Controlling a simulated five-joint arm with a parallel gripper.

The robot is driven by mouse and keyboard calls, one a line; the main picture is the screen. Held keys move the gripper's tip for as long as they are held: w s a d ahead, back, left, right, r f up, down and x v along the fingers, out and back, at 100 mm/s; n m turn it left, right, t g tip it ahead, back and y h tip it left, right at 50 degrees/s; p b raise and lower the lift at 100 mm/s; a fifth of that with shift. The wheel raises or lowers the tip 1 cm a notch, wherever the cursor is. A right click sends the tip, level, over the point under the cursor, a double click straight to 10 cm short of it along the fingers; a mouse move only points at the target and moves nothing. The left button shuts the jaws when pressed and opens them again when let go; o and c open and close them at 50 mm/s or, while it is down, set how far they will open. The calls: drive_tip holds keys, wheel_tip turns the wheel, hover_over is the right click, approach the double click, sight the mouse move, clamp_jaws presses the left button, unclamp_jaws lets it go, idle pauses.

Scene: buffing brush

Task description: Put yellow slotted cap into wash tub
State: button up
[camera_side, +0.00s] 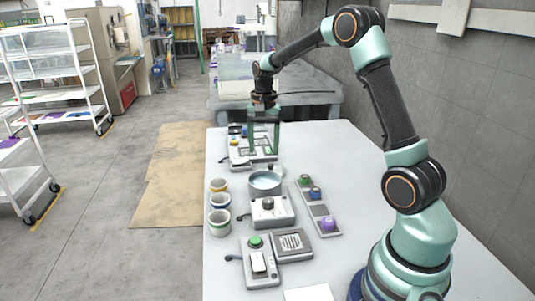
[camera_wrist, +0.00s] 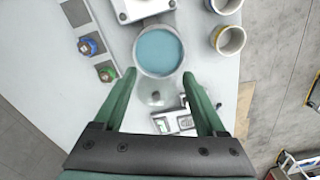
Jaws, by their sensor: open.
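The wash tub (camera_side: 265,181) is a round grey tub with bluish water, standing mid-table in the side view. In the wrist view the tub (camera_wrist: 158,50) lies just beyond my fingertips. My gripper (camera_side: 264,150) is above the far part of the table, behind the tub in the side view. In the wrist view my gripper (camera_wrist: 159,77) has its green fingers spread wide, with nothing held between them. I cannot clearly make out the yellow slotted cap in either view. Small parts at the far end are partly hidden by my fingers.
A tray (camera_side: 320,210) at right carries green, blue and purple caps.

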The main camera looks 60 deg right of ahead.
drive_tip(key=s+a+r+n+t, duration=0.2)
drive_tip(key=s+a+r+n, duration=0.35)
drive_tip(key=a+r, duration=0.4)
drive_tip(key=s+a+n+t, duration=0.3)
drive_tip(key=s+a+n, duration=0.4)
drive_tip(key=s+a, duration=0.1)
drive_tip(key=shift+s+a+r+n, duration=0.2)
drive_tip(key=shift+s+r+n, duration=0.2)
drive_tip(key=shift+s, duration=0.45)
